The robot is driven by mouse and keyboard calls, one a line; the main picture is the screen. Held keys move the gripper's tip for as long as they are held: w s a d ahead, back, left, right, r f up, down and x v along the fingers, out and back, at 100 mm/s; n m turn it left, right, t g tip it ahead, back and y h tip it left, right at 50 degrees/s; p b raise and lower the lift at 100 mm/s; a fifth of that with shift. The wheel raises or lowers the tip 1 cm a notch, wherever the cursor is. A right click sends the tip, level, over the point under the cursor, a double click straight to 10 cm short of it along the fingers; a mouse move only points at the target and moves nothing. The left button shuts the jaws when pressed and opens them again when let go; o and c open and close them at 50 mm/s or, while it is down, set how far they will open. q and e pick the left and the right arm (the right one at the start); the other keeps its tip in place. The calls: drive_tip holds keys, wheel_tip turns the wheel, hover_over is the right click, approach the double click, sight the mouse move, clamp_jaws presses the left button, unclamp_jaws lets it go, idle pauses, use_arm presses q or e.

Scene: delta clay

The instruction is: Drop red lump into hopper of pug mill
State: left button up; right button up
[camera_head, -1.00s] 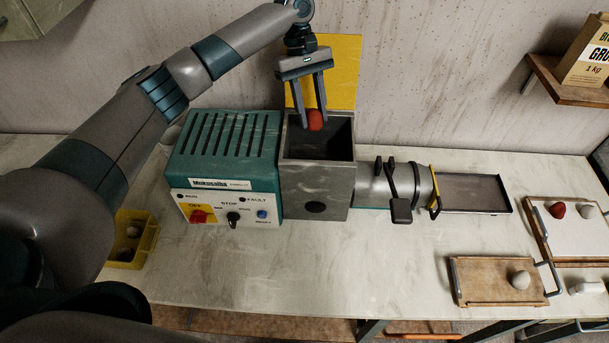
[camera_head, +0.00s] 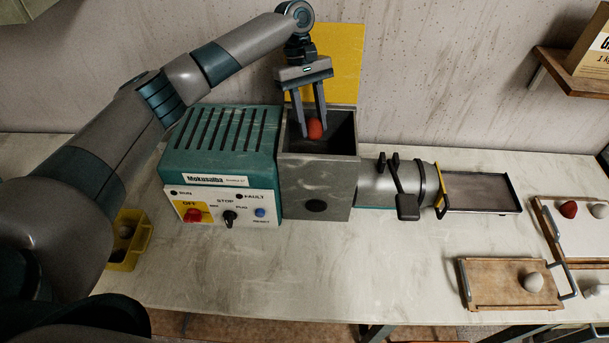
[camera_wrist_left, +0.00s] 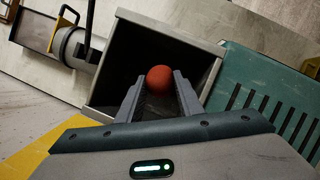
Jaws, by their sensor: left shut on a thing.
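The red lump (camera_head: 315,128) is held between the fingertips of my left gripper (camera_head: 314,130), which points down into the mouth of the hopper (camera_head: 335,151). In the left wrist view the red lump (camera_wrist_left: 159,78) sits at the tips of the gripper (camera_wrist_left: 158,92), framed by the dark inside of the square hopper (camera_wrist_left: 208,47). The pug mill has a green motor housing (camera_head: 225,147) on the left and a grey barrel (camera_head: 385,187) on the right. My right gripper is not in view.
A yellow bin (camera_head: 130,240) with a pale lump stands at the left. A metal tray (camera_head: 480,190) extends from the barrel. A wooden board (camera_head: 500,285) with a pale lump and a white tray (camera_head: 590,240) with another red lump (camera_head: 568,209) lie at the right. The front worktop is clear.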

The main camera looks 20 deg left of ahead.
use_arm(q)
drive_tip(key=o, duration=1.2)
drive_tip(key=shift+r, duration=0.1)
drive_tip(key=shift+w+a+r+b, duration=0.25)
drive_tip(key=shift+r+b, duration=0.1)
drive_tip(key=shift+r, duration=0.15)
drive_tip(key=b+v, duration=0.3)
drive_tip(key=v, duration=1.3)
drive_tip(key=shift+s+d+r, duration=0.1)
drive_tip(key=shift+d+r, duration=0.05)
